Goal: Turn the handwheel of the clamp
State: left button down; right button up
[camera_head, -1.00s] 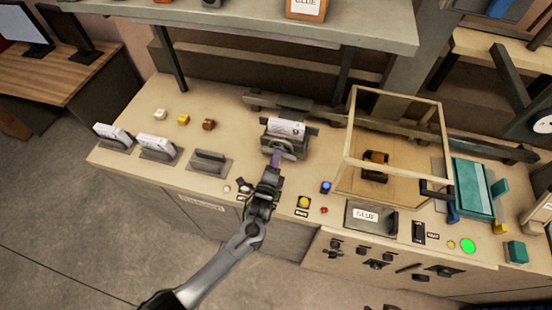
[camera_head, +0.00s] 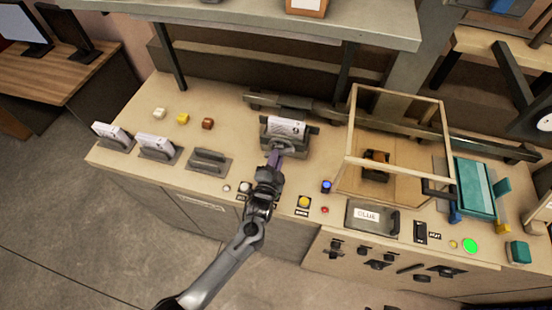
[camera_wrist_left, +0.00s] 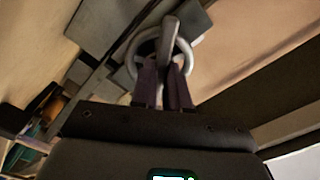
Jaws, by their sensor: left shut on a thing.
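The clamp (camera_head: 300,146) is a dark grey block on the workbench, with a white printed stack of sheets (camera_head: 287,126) in its top. Its handwheel (camera_wrist_left: 187,46) is a light grey ring with a bar across it, clear in the left wrist view. In the head view the wheel is mostly hidden behind my fingers. My left gripper (camera_head: 275,158) reaches the clamp's front from below. Its purple-grey fingers (camera_wrist_left: 162,76) are shut on the handwheel, at the lower rim and bar. My right gripper is not in view.
Several grey holders stand left, one empty (camera_head: 210,161), others with white sheets. A wooden frame (camera_head: 347,155) stands right of the clamp. Buttons, a glue box (camera_head: 372,218) and a teal press (camera_head: 472,187) line the bench's right side. A shelf (camera_head: 250,28) overhangs the back.

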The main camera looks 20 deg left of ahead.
pick_arm(q)
jog(key=shift+n, duration=0.5)
jog(key=c, duration=1.1)
grip_release()
jog(key=s, duration=0.3)
jog(key=s+b, duration=0.1)
jog(key=s, duration=0.3)
jog(key=s+d, duration=0.1)
jog(key=s, duration=0.2)
jog(key=shift+s, duration=0.4)
